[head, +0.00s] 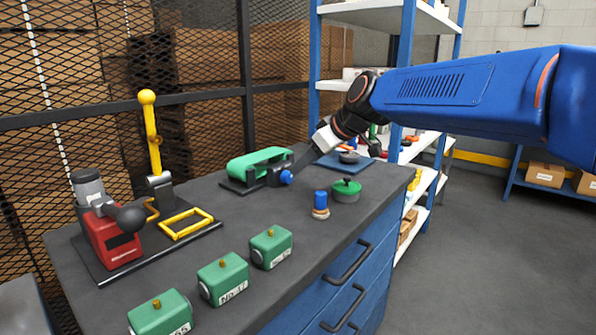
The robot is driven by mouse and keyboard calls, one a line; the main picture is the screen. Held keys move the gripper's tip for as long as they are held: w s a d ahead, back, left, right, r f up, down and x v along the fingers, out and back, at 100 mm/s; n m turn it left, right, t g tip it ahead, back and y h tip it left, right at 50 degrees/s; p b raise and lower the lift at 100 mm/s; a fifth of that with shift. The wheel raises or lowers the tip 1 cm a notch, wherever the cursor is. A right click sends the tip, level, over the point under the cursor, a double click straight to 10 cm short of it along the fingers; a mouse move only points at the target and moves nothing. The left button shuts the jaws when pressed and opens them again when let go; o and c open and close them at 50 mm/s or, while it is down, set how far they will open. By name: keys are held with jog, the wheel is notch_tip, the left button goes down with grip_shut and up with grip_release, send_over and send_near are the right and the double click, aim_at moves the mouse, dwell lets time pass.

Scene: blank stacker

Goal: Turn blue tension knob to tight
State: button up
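A blue knob (287,177) shows at the right end of a belt unit with a green belt (258,163), towards the back of the dark workbench. My blue arm comes in from the right, and my gripper (296,171) reaches down to the right end of that unit, right beside the knob. The dark fingers are small and partly merge with the dark housing, so I cannot tell if they touch the knob or how wide they are. No tight or loose marking is readable.
Several green blocks (222,279) line the bench's front. A red machine (108,236) and a yellow lever (152,135) stand left. Shelves (407,60) rise behind right.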

jog(key=v, duration=0.9)
jog(key=shift+s+d+r, duration=0.2)
jog(key=shift+d+r, duration=0.05)
jog(key=shift+r, duration=0.05)
jog(key=s+d+f+m+h, duration=0.3)
jog(key=s+d+f+m, duration=0.2)
jog(key=s+d+f, duration=0.6)
jog(key=s+d+f+m+g+h, duration=0.1)
jog(key=s+d+f+m+h, duration=0.2)
jog(key=s+d+f, duration=0.9)
jog(key=s+f+m, duration=0.3)
jog(key=s+f, duration=0.2)
jog(key=s, duration=0.2)
jog(key=shift+f+g, duration=0.25)
jog(key=shift+g, duration=0.05)
